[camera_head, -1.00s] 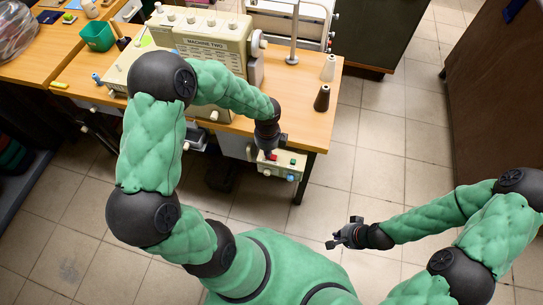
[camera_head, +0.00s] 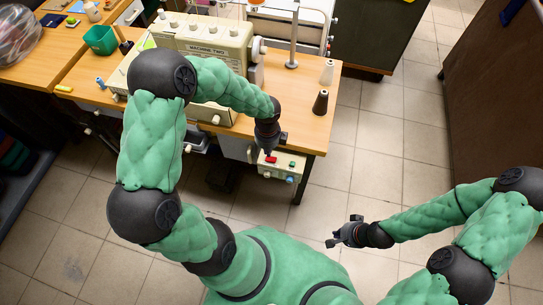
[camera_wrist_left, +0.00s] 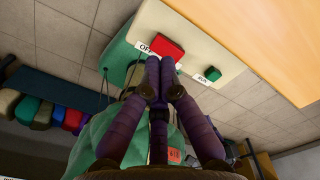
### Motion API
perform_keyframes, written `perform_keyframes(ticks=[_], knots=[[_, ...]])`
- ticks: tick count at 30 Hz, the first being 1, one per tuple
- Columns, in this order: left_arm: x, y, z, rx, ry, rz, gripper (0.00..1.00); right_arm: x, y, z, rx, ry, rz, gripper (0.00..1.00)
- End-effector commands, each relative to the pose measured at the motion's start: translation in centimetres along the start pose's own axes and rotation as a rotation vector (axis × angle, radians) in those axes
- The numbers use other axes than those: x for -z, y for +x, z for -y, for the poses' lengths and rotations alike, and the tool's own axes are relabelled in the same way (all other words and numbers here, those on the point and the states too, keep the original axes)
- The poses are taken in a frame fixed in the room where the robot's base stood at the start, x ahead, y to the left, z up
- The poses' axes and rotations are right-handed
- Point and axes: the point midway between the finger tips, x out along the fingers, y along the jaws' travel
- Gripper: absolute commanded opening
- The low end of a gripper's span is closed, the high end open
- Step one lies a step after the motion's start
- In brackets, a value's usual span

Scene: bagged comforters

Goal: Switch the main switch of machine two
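Machine two (camera_head: 205,45), a cream sewing machine with a "MACHINE TWO" label, stands on a wooden table. Its cream switch box (camera_head: 281,168) hangs below the table's front edge. In the head view, my left gripper (camera_head: 266,150) is just above the box. My right gripper (camera_head: 333,241) is over the floor, its fingers apart.
The wooden table (camera_head: 300,115) carries a dark thread cone (camera_head: 320,103), a pale cone (camera_head: 327,72) and a metal thread stand (camera_head: 292,45). A green bin (camera_head: 100,40) stands at the back left. The tiled floor to the right is clear.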

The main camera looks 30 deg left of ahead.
Motion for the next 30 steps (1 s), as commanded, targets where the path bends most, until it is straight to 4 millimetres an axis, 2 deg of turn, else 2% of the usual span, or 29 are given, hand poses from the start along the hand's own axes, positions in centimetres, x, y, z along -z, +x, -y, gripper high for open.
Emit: perform_keyframes(ticks=[3,15,30], knots=[[0.0,-1.1,0.0,0.000,0.000,0.000,0.00,0.0,-1.0,0.4,0.000,0.000,0.000,0.00],[0.0,-3.6,0.0,-0.001,0.001,0.000,0.00,-0.1,-3.2,1.2,0.000,0.000,0.000,0.00],[0.0,-3.5,0.0,0.000,0.000,0.000,0.00,-0.1,-3.2,1.1,0.000,0.000,0.000,0.00]])
